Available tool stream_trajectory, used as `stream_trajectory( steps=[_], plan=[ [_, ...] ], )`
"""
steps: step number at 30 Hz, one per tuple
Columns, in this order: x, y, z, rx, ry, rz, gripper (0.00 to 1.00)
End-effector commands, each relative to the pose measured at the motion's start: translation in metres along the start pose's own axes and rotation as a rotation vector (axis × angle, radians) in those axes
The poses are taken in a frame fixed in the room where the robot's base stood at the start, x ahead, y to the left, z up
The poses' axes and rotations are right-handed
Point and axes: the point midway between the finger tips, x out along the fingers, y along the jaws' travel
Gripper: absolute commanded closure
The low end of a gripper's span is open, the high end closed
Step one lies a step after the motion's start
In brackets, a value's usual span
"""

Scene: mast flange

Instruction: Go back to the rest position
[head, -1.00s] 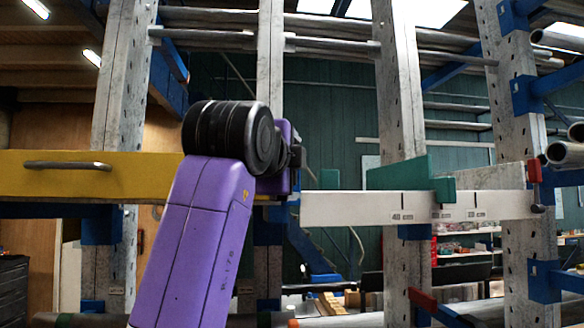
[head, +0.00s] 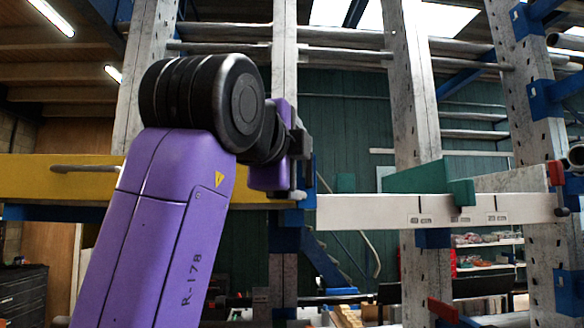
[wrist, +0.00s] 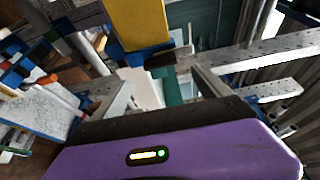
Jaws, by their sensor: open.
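My gripper (head: 297,168) is at the end of my purple and black arm in the head view, just left of the white beam and in front of the rack's upright. The arm hides much of it. In the wrist view my gripper (wrist: 168,75) shows two fingers standing apart with nothing held between them. Past the fingers lie the white beam (wrist: 142,88) and the green piece (wrist: 167,90). In the head view the green piece (head: 430,180) rests against the white beam (head: 390,211), well to the right of my gripper.
Grey uprights (head: 415,110) with blue brackets and stacked pipes stand around. A red block (head: 556,173) is at the beam's right end.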

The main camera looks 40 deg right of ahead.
Motion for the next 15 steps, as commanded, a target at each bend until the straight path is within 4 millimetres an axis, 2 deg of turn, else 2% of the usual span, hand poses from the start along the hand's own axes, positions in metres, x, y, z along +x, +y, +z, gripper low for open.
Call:
stream_trajectory(
  steps=[10,13,15],
  plan=[
    [0.0,-0.001,0.0,-0.023,0.0,-0.002,0.13],
    [0.0,-0.012,0.001,-0.088,-0.001,-0.048,0.13],
    [-0.002,-0.028,0.004,-0.145,-0.016,-0.116,0.13]
  ],
)
